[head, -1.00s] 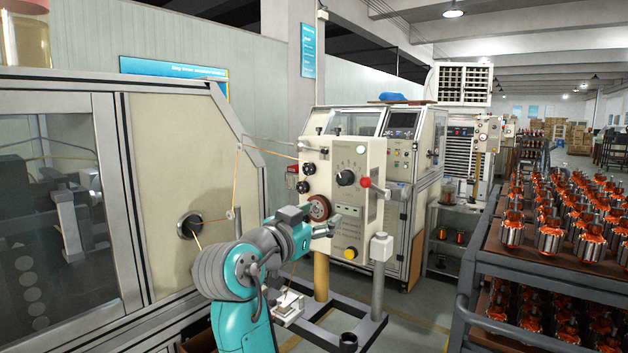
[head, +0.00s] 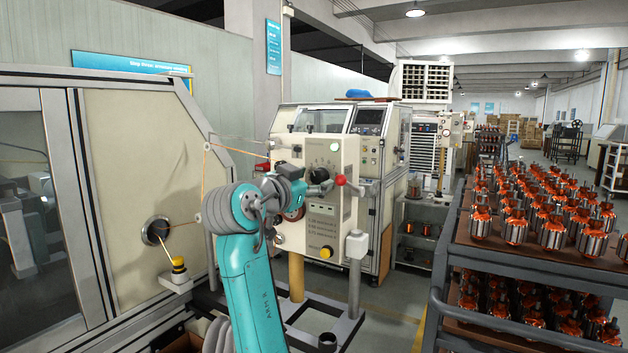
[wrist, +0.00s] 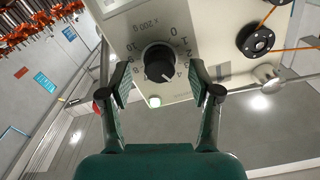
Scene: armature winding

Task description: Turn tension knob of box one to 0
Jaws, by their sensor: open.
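The tension box (head: 318,222) is a cream panel on a stand in the middle of the head view. Its black tension knob (wrist: 158,60) shows in the wrist view inside a printed dial marked "x 200 g". The knob's white pointer line aims to the lower right, near the 4, away from the 0. My gripper (wrist: 158,72) is open, with one finger on each side of the knob. Gaps show between fingers and knob.
A red ball-ended part (head: 341,180) sticks out beside my gripper, and a yellow button (head: 326,252) is lower on the panel. Wire runs over a pulley (wrist: 257,40). A winding machine (head: 140,150) stands left, and a rack of armatures (head: 530,240) right.

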